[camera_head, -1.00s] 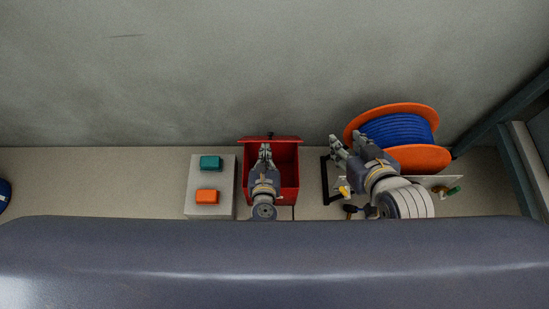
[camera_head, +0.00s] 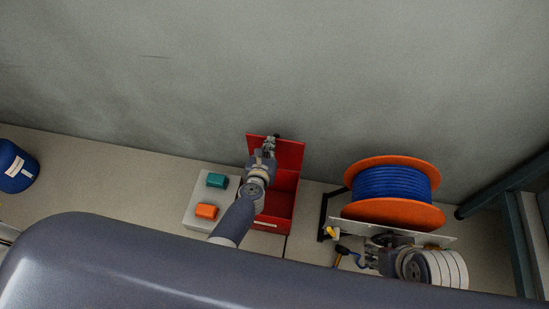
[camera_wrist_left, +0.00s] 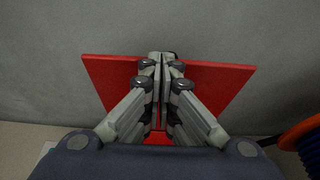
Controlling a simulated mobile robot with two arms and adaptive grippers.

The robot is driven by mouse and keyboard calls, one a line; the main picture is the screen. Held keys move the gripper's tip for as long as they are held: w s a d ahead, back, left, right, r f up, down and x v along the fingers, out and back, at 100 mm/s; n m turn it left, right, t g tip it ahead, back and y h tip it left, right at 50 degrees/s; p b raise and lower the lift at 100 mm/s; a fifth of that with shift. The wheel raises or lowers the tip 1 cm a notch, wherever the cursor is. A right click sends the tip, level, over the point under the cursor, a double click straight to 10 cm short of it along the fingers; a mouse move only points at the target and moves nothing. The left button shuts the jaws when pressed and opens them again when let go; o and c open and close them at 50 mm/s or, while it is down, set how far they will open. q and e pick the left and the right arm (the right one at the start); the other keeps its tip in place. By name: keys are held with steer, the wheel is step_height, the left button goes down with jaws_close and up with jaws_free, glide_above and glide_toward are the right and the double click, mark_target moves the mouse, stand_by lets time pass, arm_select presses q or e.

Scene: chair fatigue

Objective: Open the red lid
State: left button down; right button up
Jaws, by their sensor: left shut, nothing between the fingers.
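The red box (camera_head: 278,208) stands against the wall, and its red lid (camera_head: 290,152) is tilted up at the back, near the wall. The lid also shows in the left wrist view (camera_wrist_left: 215,82), behind the fingers. My left gripper (camera_head: 269,142) is over the box in front of the raised lid, its fingers shut with nothing between them. In the left wrist view the closed fingertips (camera_wrist_left: 161,60) are at the lid; whether they touch it I cannot tell. My right gripper (camera_head: 374,254) is low at the right, partly hidden, its fingers unclear.
Left of the box is a pale block with a teal button (camera_head: 216,180) and an orange button (camera_head: 206,211). An orange reel with blue cable (camera_head: 392,184) stands at the right. A blue container (camera_head: 16,168) is at far left. A hammer (camera_head: 341,253) lies near my right gripper.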

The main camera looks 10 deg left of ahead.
arm_select(q)
steer(key=shift+w+a, duration=0.15)
steer(key=shift+w, duration=1.7)
